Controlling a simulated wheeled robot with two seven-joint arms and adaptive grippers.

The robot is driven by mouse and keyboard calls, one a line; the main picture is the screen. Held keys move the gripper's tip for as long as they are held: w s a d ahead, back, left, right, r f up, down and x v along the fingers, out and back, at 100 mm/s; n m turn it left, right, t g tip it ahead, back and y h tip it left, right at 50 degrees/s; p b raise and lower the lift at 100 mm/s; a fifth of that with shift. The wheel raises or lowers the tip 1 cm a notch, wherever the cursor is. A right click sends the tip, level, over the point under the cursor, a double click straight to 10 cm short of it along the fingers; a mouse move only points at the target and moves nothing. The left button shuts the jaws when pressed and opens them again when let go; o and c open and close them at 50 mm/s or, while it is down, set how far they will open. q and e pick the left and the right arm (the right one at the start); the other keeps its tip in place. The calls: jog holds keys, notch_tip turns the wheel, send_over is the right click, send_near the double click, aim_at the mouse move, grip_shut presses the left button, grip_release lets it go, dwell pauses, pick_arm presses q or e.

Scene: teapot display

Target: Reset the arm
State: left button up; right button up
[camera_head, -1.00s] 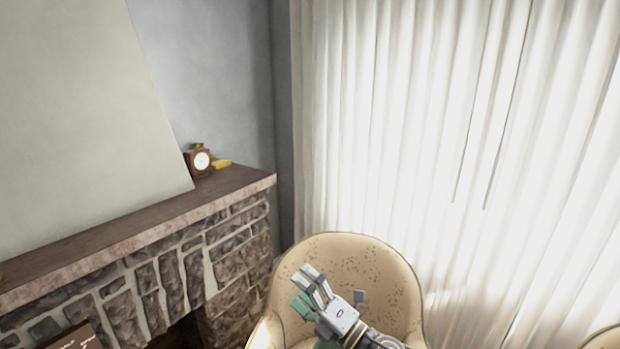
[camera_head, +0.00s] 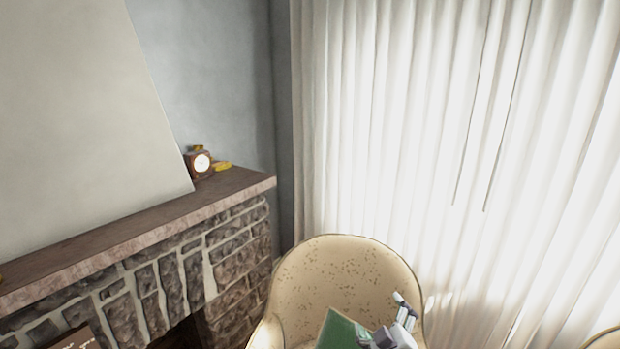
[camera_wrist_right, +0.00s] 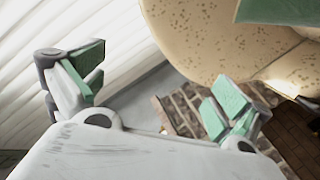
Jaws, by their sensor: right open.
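My right gripper (camera_head: 384,318) is at the bottom of the head view, in front of the beige armchair (camera_head: 335,270). It is partly cut off by the frame's lower edge. In the right wrist view its two green-padded fingers (camera_wrist_right: 155,88) stand wide apart with nothing between them. A flat green object (camera_head: 343,331) shows just left of the gripper in the head view, and a green piece (camera_wrist_right: 280,12) shows at the top right of the wrist view. My left gripper is not in view.
A stone fireplace (camera_head: 180,280) with a dark mantel (camera_head: 120,236) stands at left. A small clock (camera_head: 198,163) and a yellow object (camera_head: 222,166) sit on the mantel. White curtains (camera_head: 400,120) hang at right. Part of another chair (camera_head: 603,341) shows at the bottom right.

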jog(key=s+d+f+m+g, duration=0.25)
jog(key=s+f+g, duration=0.45)
jog(key=s, duration=0.4)
jog(key=s+d+f+m+g, duration=0.2)
jog(key=s+f+m+g, duration=0.25)
jog(key=s+f, duration=0.5)
jog(key=s+f+n+g, duration=0.1)
jog(key=s+f, duration=0.1)
jog(key=f, duration=1.3)
jog(key=s+f+g, duration=0.1)
jog(key=s+f, duration=0.1)
jog(key=f, duration=1.4)
jog(key=s+d+f, duration=0.2)
jog(key=s+f, duration=0.8)
jog(key=s, duration=0.1)
jog(key=s+d+f, duration=0.2)
jog(key=s+f, duration=0.7)
jog(key=s, duration=0.2)
jog(key=shift+s+f+g, duration=0.2)
jog(key=shift+f+g, duration=0.15)
jog(key=shift+f, duration=0.05)
jog(key=shift+d, duration=0.1)
